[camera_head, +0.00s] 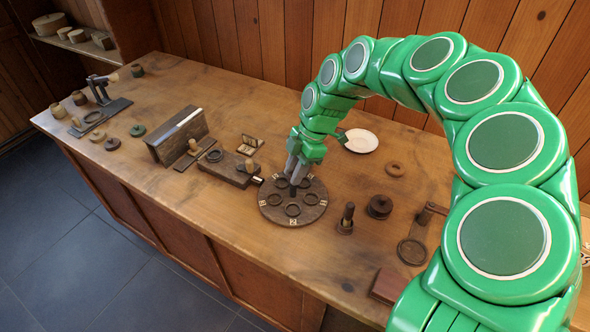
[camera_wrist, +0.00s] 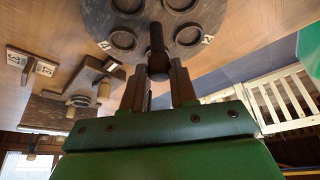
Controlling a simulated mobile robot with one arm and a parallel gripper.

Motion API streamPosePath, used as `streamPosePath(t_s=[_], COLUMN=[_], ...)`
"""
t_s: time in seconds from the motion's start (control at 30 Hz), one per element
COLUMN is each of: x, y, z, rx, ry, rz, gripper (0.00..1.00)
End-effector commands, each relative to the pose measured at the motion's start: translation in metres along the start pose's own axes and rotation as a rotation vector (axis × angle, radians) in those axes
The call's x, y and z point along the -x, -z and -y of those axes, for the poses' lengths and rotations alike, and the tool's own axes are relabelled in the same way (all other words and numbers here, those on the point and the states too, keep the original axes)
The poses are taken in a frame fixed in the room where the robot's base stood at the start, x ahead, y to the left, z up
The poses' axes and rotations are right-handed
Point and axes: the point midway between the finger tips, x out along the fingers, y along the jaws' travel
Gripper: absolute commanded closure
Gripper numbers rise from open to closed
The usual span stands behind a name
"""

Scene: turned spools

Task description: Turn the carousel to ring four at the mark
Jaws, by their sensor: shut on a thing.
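The carousel (camera_head: 295,198) is a round dark wooden disc with several raised rings and small white number labels near its rim. The label at its front edge (camera_head: 292,221) looks like a 2; the others are too small to read surely. My gripper (camera_head: 294,181) reaches down to the middle of the disc, shut on a dark upright post. In the wrist view the post (camera_wrist: 157,45) stands between the fingertips, with the carousel (camera_wrist: 145,18) behind it. A small white-tipped piece (camera_head: 257,180) sits beside the disc's left rim; I cannot tell whether it is the mark.
A wooden block with a knob (camera_head: 228,170) stands close left of the carousel. A dark peg in a base (camera_head: 346,220), a dark spool (camera_head: 379,206) and a ringed stand (camera_head: 412,250) are to the right. A white plate (camera_head: 361,141) lies behind. The front table strip is clear.

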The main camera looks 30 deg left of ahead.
Motion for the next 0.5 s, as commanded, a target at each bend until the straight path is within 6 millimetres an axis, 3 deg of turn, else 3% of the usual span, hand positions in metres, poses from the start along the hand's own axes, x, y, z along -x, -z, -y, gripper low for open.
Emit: streamPosePath(t_s=[0.5], x=[0.0007], y=[-0.0015], z=[-0.0005], rx=[0.079], ry=[0.035], rz=[0.003], gripper=[1.00])
